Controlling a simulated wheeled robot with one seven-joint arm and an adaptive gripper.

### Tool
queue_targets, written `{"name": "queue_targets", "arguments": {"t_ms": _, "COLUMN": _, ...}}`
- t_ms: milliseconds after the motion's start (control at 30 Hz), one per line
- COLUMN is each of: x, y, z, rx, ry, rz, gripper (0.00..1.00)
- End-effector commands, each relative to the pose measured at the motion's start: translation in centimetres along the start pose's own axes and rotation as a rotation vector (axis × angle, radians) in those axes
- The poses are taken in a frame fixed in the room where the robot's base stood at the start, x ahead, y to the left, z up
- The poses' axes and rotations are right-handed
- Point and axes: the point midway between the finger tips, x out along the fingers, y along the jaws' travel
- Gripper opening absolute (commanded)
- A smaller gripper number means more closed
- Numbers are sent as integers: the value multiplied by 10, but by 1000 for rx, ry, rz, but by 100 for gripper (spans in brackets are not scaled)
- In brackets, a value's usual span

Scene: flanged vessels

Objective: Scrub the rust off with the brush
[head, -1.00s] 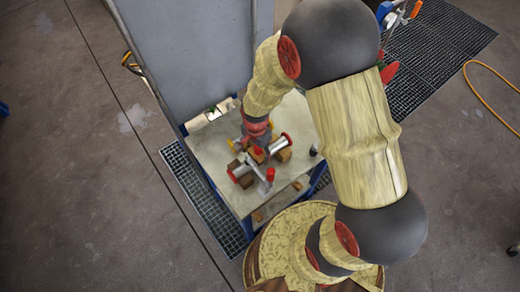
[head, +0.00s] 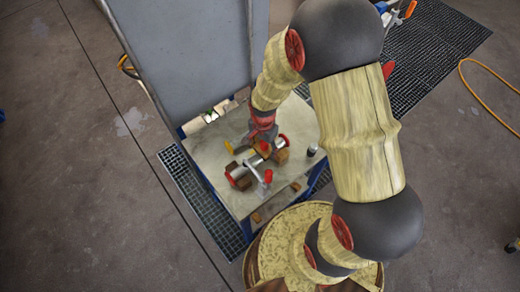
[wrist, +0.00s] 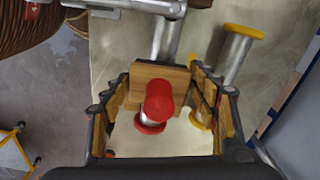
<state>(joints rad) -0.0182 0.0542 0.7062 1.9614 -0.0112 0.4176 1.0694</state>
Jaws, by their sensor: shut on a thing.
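My gripper (wrist: 162,78) is shut on a wooden block, which I take for the brush (wrist: 176,70). A red knob (wrist: 160,92) stands in front of the block in the wrist view. In the head view the brush (head: 262,154) is over the silver vessel (head: 250,161), near its middle; I cannot tell if they touch. The vessel has red flanges and a side branch (wrist: 166,38) with a red end (head: 268,176). Another silver piece with a yellow flange (wrist: 244,31) lies to the right in the wrist view. No rust can be made out.
The vessel lies on wooden supports (head: 282,156) on a pale worktop (head: 225,190). A small dark can (head: 312,150) stands at the right edge. A grey panel (head: 190,55) rises behind the worktop.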

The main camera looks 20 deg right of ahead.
Motion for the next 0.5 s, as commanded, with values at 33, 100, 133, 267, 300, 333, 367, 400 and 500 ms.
{"name": "queue_targets", "arguments": {"t_ms": 33, "x": 0, "y": 0, "z": 0, "rx": 0, "ry": 0, "rz": 0, "gripper": 40}}
{"name": "queue_targets", "arguments": {"t_ms": 100, "x": 0, "y": 0, "z": 1, "rx": -1, "ry": 0, "rz": 0, "gripper": 40}}
{"name": "queue_targets", "arguments": {"t_ms": 133, "x": 0, "y": -1, "z": 2, "rx": -1, "ry": 0, "rz": 0, "gripper": 40}}
{"name": "queue_targets", "arguments": {"t_ms": 267, "x": 1, "y": -2, "z": 8, "rx": -3, "ry": 0, "rz": -1, "gripper": 40}}
{"name": "queue_targets", "arguments": {"t_ms": 300, "x": 2, "y": -3, "z": 11, "rx": -4, "ry": 0, "rz": -1, "gripper": 40}}
{"name": "queue_targets", "arguments": {"t_ms": 333, "x": 2, "y": -3, "z": 13, "rx": -3, "ry": 0, "rz": -1, "gripper": 40}}
{"name": "queue_targets", "arguments": {"t_ms": 367, "x": 2, "y": -4, "z": 14, "rx": -3, "ry": 0, "rz": -1, "gripper": 40}}
{"name": "queue_targets", "arguments": {"t_ms": 400, "x": 2, "y": -4, "z": 16, "rx": -2, "ry": 0, "rz": -1, "gripper": 40}}
{"name": "queue_targets", "arguments": {"t_ms": 500, "x": 3, "y": -4, "z": 19, "rx": -2, "ry": 0, "rz": 0, "gripper": 40}}
